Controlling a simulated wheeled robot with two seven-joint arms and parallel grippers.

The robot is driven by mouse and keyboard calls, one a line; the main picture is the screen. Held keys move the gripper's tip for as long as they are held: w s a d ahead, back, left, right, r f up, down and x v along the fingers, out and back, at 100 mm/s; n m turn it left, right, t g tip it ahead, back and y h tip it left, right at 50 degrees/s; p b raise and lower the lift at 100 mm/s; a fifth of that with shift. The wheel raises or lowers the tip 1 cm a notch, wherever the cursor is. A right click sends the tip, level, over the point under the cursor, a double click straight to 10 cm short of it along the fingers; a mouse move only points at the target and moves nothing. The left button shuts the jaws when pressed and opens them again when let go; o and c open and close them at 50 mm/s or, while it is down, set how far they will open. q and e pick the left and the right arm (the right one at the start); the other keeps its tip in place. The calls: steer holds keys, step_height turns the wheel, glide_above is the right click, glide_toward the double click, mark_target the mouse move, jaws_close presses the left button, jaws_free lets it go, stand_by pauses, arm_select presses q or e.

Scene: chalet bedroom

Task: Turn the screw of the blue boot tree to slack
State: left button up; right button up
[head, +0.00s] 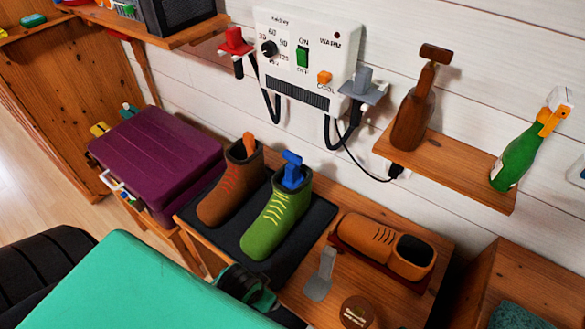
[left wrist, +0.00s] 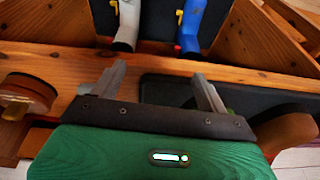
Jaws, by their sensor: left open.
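The blue boot tree (head: 291,170) stands in the top of the green boot (head: 276,217), with its blue head above the boot's opening. The green boot stands upright on a black mat (head: 315,229) on the wooden bench. Beside it, the brown boot (head: 228,192) holds an orange boot tree (head: 249,144). My left gripper (left wrist: 162,92) is open and empty in the left wrist view, its two fingers apart over the bench edge. In the head view it shows partly (head: 248,287), near the bench's front, apart from the boots. My right gripper is not in view.
A brown shoe (head: 368,238) lies on the bench's right, near a grey shoehorn (head: 321,276) and a round tin (head: 358,312). A purple case (head: 160,160) stands left. A white dryer panel (head: 300,55) with cables and a wooden shelf (head: 450,168) are on the wall behind.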

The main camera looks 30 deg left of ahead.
arm_select(q)
step_height(320, 180, up, 7)
steer(key=w+a+t+b, duration=0.2)
steer(key=w+t, duration=0.1)
steer(key=t+h, duration=0.2)
steer(key=t, duration=1)
glide_toward(290, 160)
steer(key=shift+n, duration=0.3)
steer(key=w, duration=0.3)
steer(key=w+d+p, duration=0.1)
steer(key=w, duration=0.3)
steer(key=w+p, duration=0.1)
steer(key=w, duration=0.2)
steer(key=shift+w+d+r, duration=0.15)
steer(key=shift+w+r, duration=0.05)
steer(key=shift+r, duration=0.05)
steer(key=shift+w, duration=0.3)
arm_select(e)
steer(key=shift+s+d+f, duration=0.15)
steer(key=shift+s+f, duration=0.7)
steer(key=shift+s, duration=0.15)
arm_select(q)
steer(key=shift+c, duration=0.3)
steer(key=c, duration=0.9)
steer(key=shift+c, duration=0.2)
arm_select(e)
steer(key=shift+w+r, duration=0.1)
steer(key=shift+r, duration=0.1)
